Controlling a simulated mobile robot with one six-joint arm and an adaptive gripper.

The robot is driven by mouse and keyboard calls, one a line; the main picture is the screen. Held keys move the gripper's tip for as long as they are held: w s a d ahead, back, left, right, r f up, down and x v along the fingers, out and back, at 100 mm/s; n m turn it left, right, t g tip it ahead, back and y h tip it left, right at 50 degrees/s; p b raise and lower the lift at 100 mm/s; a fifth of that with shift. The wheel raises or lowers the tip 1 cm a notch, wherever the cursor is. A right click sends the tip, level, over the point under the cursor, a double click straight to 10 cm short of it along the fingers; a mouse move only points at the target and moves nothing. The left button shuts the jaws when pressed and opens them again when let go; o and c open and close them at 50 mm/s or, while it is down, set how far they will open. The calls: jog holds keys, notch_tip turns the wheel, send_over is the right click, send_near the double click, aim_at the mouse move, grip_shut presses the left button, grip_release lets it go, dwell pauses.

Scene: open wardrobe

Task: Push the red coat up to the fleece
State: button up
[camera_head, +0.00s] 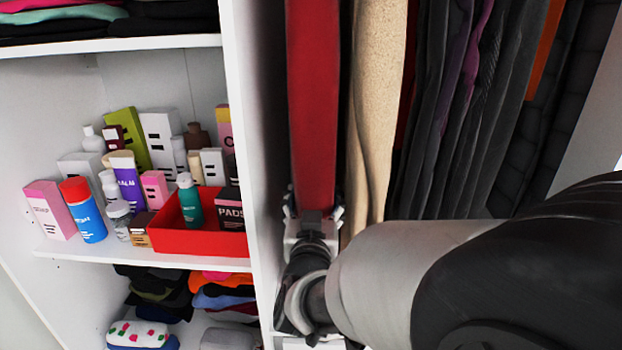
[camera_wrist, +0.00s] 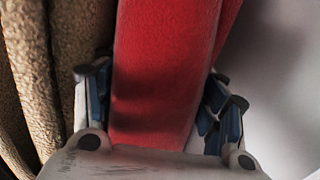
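The red coat (camera_head: 312,100) hangs at the left end of the hanging clothes, close to the wardrobe's upright panel. The fleece (camera_head: 378,100), beige and nubbly, hangs just right of it, with a narrow dark gap between them. My gripper (camera_head: 312,212) is at the lower part of the red coat. In the wrist view my gripper (camera_wrist: 162,92) has its fingers wide apart, one on each side of the red coat (camera_wrist: 160,60). I cannot tell whether the pads touch the cloth. The fleece (camera_wrist: 35,70) shows left of the left finger there.
A white upright panel (camera_head: 250,150) stands close left of the red coat. Left of it, a shelf holds bottles, boxes and a red tray (camera_head: 200,240). Several dark garments (camera_head: 460,110) hang right of the fleece. My arm crosses the lower right.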

jog(key=o, duration=0.6)
jog(key=shift+c, duration=0.2)
jog(key=s, duration=0.7)
jog(key=shift+s, duration=0.25)
jog(key=shift+a, duration=0.1)
